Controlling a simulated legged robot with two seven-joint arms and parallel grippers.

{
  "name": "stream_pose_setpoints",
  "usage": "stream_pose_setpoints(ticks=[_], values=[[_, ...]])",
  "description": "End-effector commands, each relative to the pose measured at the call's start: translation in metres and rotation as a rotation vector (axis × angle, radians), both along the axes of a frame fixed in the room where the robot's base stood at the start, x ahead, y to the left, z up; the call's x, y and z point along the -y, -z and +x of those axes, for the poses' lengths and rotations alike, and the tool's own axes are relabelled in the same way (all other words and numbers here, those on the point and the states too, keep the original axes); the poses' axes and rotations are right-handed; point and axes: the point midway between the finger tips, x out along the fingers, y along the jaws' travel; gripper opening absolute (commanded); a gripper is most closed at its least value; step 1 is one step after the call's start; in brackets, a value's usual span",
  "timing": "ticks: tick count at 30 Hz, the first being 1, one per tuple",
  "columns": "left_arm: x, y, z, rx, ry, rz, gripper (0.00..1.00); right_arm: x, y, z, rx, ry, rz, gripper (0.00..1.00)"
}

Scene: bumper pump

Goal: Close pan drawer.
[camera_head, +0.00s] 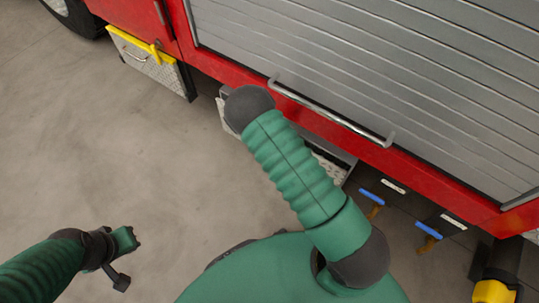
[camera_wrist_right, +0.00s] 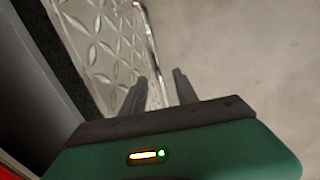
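A diamond-plate drawer (camera_head: 331,168), likely the pan drawer, shows low under the truck body in the head view, mostly hidden behind my right arm. Its patterned metal front (camera_wrist_right: 103,42) and thin bar handle (camera_wrist_right: 152,48) fill the upper left of the right wrist view. My right gripper (camera_wrist_right: 160,92) is open, with its two fingers apart near the drawer front. The handle's lower end passes between the fingers in the picture; contact cannot be told. In the head view the right gripper is hidden by the arm. My left gripper (camera_head: 122,262) hangs over bare floor, away from the drawer.
The red truck side with a grey roller shutter (camera_head: 370,75) and long bar (camera_head: 330,110) stands above the drawer. A diamond-plate box (camera_head: 145,58) with yellow trim is at upper left. Blue-handled valves (camera_head: 428,230) are at right. The concrete floor (camera_head: 110,150) at left is clear.

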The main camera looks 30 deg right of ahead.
Motion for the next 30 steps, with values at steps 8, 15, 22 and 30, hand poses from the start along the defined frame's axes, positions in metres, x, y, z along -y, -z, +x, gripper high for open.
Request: stream_pose_setpoints(ticks=[8,15,22,30], values=[[0.0003,0.0060,0.0002,0.001,0.000,0.000,0.00,0.0026,0.0129,0.0010,0.000,0.001,0.000,0.36],[0.0003,0.0059,0.0001,0.001,0.000,0.000,0.00,0.0025,0.0126,0.0009,0.000,0.001,0.000,0.20],[0.0003,0.0059,0.0000,0.001,0.000,0.000,0.00,0.0024,0.0126,0.0008,0.000,0.001,0.000,0.00],[0.0003,0.0060,0.0001,0.001,0.000,0.000,0.00,0.0025,0.0130,0.0005,-0.001,0.001,0.001,0.00]])
